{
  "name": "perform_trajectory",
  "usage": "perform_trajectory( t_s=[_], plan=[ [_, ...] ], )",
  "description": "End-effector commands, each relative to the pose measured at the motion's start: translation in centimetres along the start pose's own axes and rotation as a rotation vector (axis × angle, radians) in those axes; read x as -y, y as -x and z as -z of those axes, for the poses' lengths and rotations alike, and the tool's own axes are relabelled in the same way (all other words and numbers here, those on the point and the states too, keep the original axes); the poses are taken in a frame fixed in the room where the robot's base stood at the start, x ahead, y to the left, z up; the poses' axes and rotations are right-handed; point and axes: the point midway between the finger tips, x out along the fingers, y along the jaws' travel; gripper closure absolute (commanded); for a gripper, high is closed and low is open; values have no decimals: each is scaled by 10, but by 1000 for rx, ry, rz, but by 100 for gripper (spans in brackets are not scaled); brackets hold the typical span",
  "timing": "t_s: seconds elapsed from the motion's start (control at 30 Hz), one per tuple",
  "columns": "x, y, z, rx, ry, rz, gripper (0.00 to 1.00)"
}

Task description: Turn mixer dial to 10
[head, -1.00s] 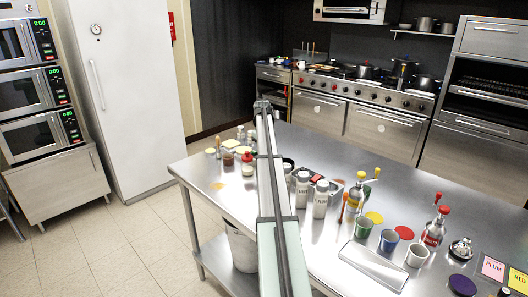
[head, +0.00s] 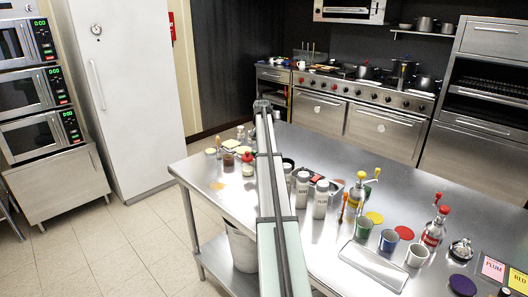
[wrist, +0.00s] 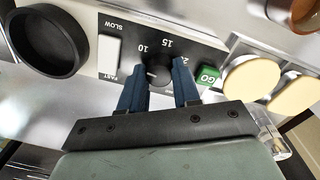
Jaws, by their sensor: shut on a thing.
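The mixer dial (wrist: 158,73) is a round black knob on a dark panel (wrist: 118,27) in the wrist view. The numbers 10, 15 and 20 are printed around its far side. A small white mark shows on the knob's left part, turned to the left and short of the 10; its exact reading is unclear. My gripper (wrist: 160,67) has its two blue fingers on either side of the dial and is shut on it. In the head view my arm covers the mixer and the gripper.
A white slider (wrist: 109,55) marked SLOW and FAST is left of the dial, and a green GO button (wrist: 207,76) is right of it. A round black dish (wrist: 47,42) and pale discs (wrist: 251,77) lie near. Shakers (head: 320,199) and cups (head: 389,240) stand on the steel table (head: 330,148).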

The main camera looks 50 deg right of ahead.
Motion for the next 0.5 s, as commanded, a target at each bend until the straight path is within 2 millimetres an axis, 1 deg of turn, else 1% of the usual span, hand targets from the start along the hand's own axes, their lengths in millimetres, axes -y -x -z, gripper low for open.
perform_trajectory(
  t_s=[0.2,0.5],
  plan=[
    [0,0,1,8,-184,-1,99],
    [0,0,1,16,-358,-1,99]
  ],
)
